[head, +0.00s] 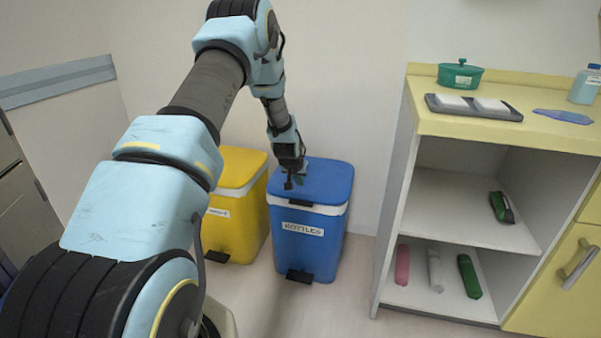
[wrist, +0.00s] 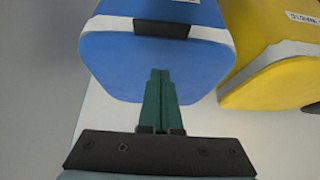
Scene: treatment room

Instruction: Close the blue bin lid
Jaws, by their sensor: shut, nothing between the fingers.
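A black tab (head: 300,202) is at the lid's front edge. The lid also shows in the wrist view (wrist: 120,65), with its tab (wrist: 161,28) near the top. My gripper (head: 291,183) is over the lid's left part in the head view. In the wrist view my green fingers (wrist: 160,72) are together and empty, overlapping the lid. I cannot tell whether they touch it.
A yellow bin (head: 235,205) stands close to the left of the blue bin. It shows at the right of the wrist view (wrist: 275,75). A shelf cabinet (head: 398,190) with several items stands to the right. The wall is close behind the bins. Floor in front is clear.

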